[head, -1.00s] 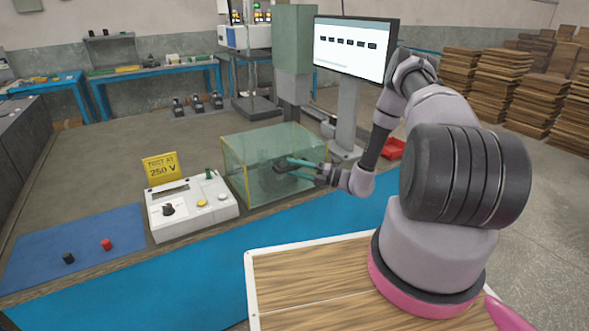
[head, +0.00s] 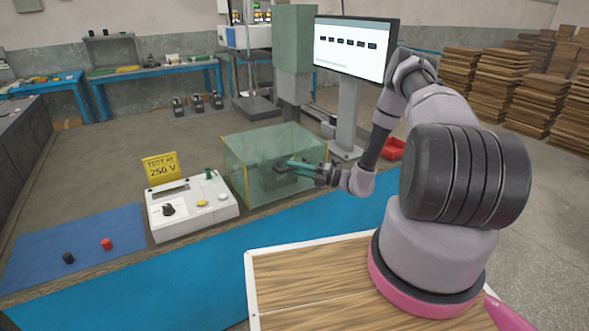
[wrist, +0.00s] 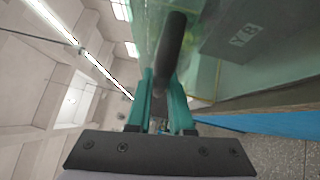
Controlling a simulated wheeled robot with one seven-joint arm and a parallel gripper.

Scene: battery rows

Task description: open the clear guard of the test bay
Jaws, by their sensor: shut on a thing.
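The clear guard (head: 250,152) is a greenish see-through box with yellow edges on the bench, right of the white tester. It looks closed. My gripper (head: 292,165) is at its front face, with its teal fingers pointing left. In the wrist view, my gripper (wrist: 160,92) is shut on a dark bar-like handle (wrist: 172,45) at the guard. The guard's clear panel (wrist: 205,60) fills the upper right there. A dark block (head: 277,178) shows inside or behind the clear front; its detail is unclear.
The white tester (head: 190,205) with knobs and a yellow "TEST AT 250 V" sign (head: 161,167) stands left of the guard. A blue mat (head: 75,245) holds a black and a red cap. A monitor (head: 352,50) and red tray (head: 393,149) are behind and right.

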